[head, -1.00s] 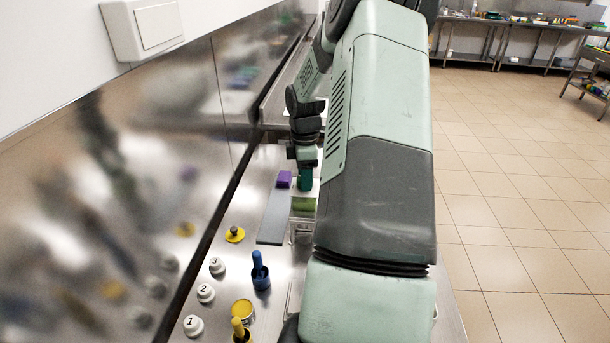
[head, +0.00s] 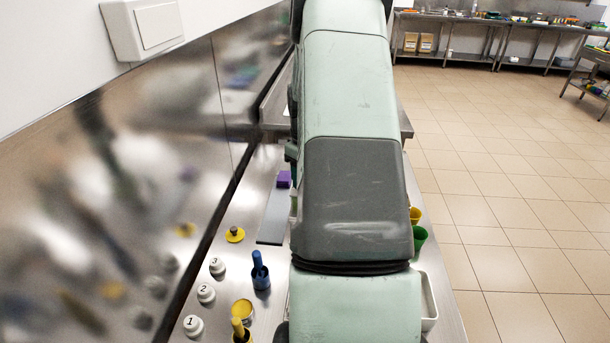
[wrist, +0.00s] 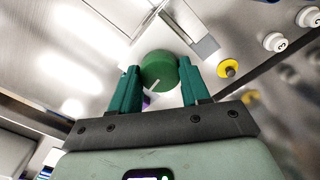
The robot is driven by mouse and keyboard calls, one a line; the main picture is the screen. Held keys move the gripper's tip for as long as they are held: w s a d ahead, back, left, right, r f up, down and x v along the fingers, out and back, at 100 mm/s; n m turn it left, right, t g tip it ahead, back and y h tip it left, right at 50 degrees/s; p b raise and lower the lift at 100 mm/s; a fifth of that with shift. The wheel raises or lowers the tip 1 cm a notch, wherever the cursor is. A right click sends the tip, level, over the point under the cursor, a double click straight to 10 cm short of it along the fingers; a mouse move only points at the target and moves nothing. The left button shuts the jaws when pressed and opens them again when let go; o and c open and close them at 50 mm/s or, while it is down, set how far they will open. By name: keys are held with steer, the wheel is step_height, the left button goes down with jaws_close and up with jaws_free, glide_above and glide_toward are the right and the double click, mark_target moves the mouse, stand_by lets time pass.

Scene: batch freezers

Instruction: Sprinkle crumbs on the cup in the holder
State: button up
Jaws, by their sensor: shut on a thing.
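In the wrist view, my gripper (wrist: 159,85) has its two teal fingers on either side of a green round container (wrist: 159,68) and is shut on it. A short pale mark shows on the container's face. In the head view my arm hides the gripper and the container. The holder and the cup in it cannot be made out for certain; my arm covers that part of the counter. A yellow cup (head: 415,215) and a green cup (head: 419,240) show at the right of my arm. No crumbs can be seen.
A purple block (head: 284,179) and a grey strip (head: 272,218) lie left of my arm. A steel wall (head: 120,190) bounds the left.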

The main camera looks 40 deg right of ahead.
steer(key=shift+w+m, duration=0.1)
steer(key=shift+m, duration=0.8)
steer(key=o, duration=1.1)
steer(key=shift+c, duration=0.2)
step_height(320, 180, up, 11)
steer(key=shift+a, duration=0.1)
